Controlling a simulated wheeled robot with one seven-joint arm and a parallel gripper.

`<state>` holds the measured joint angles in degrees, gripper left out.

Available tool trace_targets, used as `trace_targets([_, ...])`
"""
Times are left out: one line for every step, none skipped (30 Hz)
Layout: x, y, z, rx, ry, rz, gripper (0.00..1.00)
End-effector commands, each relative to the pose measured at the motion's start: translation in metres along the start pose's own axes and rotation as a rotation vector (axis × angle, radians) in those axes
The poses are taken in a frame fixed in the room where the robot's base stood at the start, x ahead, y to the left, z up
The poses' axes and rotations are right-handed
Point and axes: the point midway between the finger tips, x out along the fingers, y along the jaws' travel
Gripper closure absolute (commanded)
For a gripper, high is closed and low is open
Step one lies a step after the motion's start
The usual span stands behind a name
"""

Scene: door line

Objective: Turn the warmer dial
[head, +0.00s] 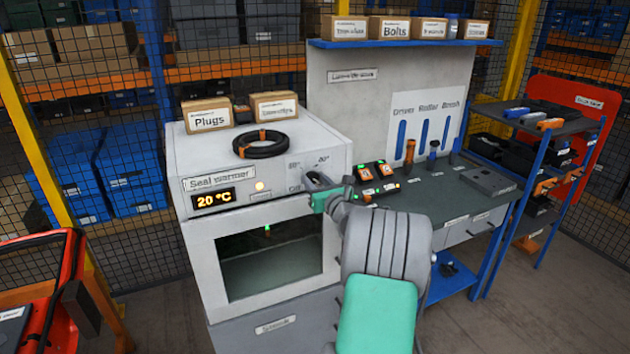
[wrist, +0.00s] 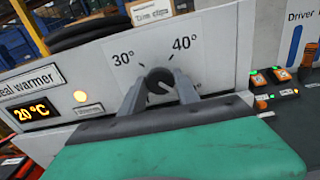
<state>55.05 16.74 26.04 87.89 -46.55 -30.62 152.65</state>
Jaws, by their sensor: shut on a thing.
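The seal warmer (head: 262,168) is a white box with a window, and its display (head: 213,200) reads 20 °C. The warmer dial (wrist: 159,80) is a dark round knob between the 30° and 40° marks in the wrist view. A light pointer line on it shows, tilted down to the right. My gripper (wrist: 160,88) is shut on the dial, one finger on each side. In the head view my gripper (head: 318,186) is at the warmer's right front and hides most of the dial. An amber lamp (wrist: 80,96) is lit beside the display.
A blue-framed shelf (head: 540,125) stands further right. A red cart (head: 40,285) is at lower left.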

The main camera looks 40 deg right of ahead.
Motion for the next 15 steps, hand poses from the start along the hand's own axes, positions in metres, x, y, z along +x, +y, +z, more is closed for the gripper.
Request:
trace_targets([-0.0002, -0.0004, -0.0008, 0.001, 0.001, -0.001, 1.00])
trace_targets([-0.0002, -0.0004, -0.0008, 0.001, 0.001, -0.001, 1.00])
trace_targets([-0.0002, -0.0004, -0.0008, 0.001, 0.001, -0.001, 0.59])
trace_targets([-0.0002, -0.0004, -0.0008, 0.001, 0.001, -0.001, 0.57])
trace_targets([-0.0002, -0.0003, -0.0008, 0.001, 0.001, -0.001, 0.54])
trace_targets([-0.0002, -0.0003, -0.0007, 0.001, 0.001, -0.001, 0.51])
trace_targets([-0.0001, -0.0003, -0.0006, 0.000, 0.001, -0.001, 0.49])
trace_targets([-0.0001, -0.0002, -0.0006, 0.000, 0.001, 0.000, 0.46])
trace_targets([-0.0001, -0.0002, -0.0006, 0.000, 0.001, 0.000, 0.43])
trace_targets([-0.0001, -0.0001, -0.0005, 0.000, 0.001, 0.000, 0.41])
trace_targets([-0.0001, -0.0001, -0.0005, 0.000, 0.001, 0.000, 0.41])
trace_targets([-0.0001, -0.0001, -0.0004, 0.000, 0.001, 0.000, 0.41])
trace_targets([-0.0001, 0.0000, -0.0004, 0.000, 0.001, 0.000, 0.41])
trace_targets([-0.0001, 0.0000, -0.0004, 0.000, 0.001, 0.000, 0.41])
trace_targets([0.0000, 0.0000, -0.0004, 0.000, 0.001, 0.000, 0.41])
